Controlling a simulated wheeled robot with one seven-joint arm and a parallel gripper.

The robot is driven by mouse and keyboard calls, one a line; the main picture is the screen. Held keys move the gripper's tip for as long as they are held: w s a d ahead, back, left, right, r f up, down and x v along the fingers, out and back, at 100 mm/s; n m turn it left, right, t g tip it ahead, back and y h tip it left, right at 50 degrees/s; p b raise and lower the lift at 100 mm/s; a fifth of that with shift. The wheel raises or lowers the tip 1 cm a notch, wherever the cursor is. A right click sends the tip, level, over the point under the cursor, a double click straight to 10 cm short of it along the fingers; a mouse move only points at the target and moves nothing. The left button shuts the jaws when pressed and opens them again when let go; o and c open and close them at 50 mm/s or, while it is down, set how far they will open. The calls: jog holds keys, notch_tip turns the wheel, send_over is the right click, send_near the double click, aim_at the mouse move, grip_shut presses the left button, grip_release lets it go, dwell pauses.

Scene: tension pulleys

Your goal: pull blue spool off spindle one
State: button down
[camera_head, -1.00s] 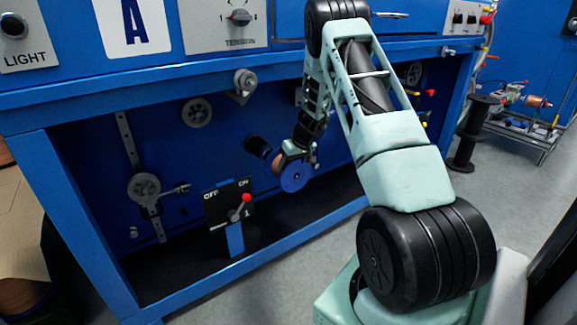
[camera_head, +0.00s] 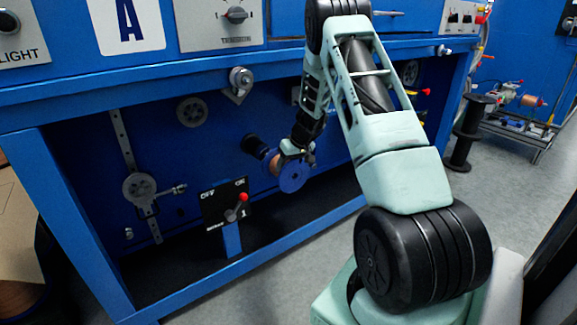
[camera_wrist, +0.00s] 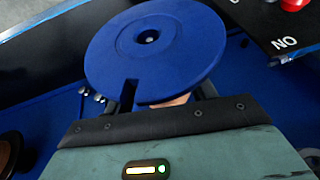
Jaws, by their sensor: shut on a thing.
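The blue spool (camera_head: 293,177) is at the end of my arm, in front of the machine's blue back panel. In the wrist view its round blue flange (camera_wrist: 160,50), with a centre hole and a slot, covers most of my gripper's fingers. A bit of copper-coloured winding (camera_wrist: 172,101) shows below the flange. My gripper (camera_head: 290,158) is shut on the spool. A dark spindle (camera_head: 254,146) sticks out of the panel just left of the spool. Whether the spool still touches any spindle is hidden.
A black switch box (camera_head: 225,203) with a red-knobbed lever stands left of the spool. A grey pulley on an arm (camera_head: 140,189) is further left. The blue frame's lower beam (camera_head: 190,292) runs in front. A black reel (camera_head: 466,133) stands on the floor at right.

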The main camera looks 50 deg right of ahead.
aim_at(297, 164)
jog(key=shift+r, duration=0.1)
dwell(0.3)
jog(key=shift+s+a+b, duration=0.2)
jog(key=shift+s+b, duration=0.55)
jog(key=shift+s, duration=0.1)
jog(key=shift+s+a+b, duration=0.15)
jog(key=shift+s+b, duration=0.6)
jog(key=shift+s, duration=0.05)
jog(key=shift+b, duration=0.3)
jog(key=shift+s+a+b, duration=0.2)
jog(key=shift+s+b, duration=0.5)
jog(key=shift+s, duration=0.15)
jog(key=shift+s+a+b, duration=0.2)
jog(key=shift+s+b, duration=0.45)
jog(key=shift+s, duration=0.15)
jog(key=shift+s+b, duration=0.1)
jog(key=shift+b, duration=0.2)
jog(key=shift+s+a+b, duration=0.15)
jog(key=shift+s+b, duration=0.25)
jog(key=shift+s, duration=0.1)
jog(key=shift+s+a+b, duration=0.15)
jog(key=shift+s+b, duration=0.3)
jog(key=shift+s, duration=0.1)
jog(key=shift+s+a+b, duration=0.15)
jog(key=shift+s+b, duration=0.25)
jog(key=shift+s, duration=0.15)
jog(key=shift+s, duration=0.15)
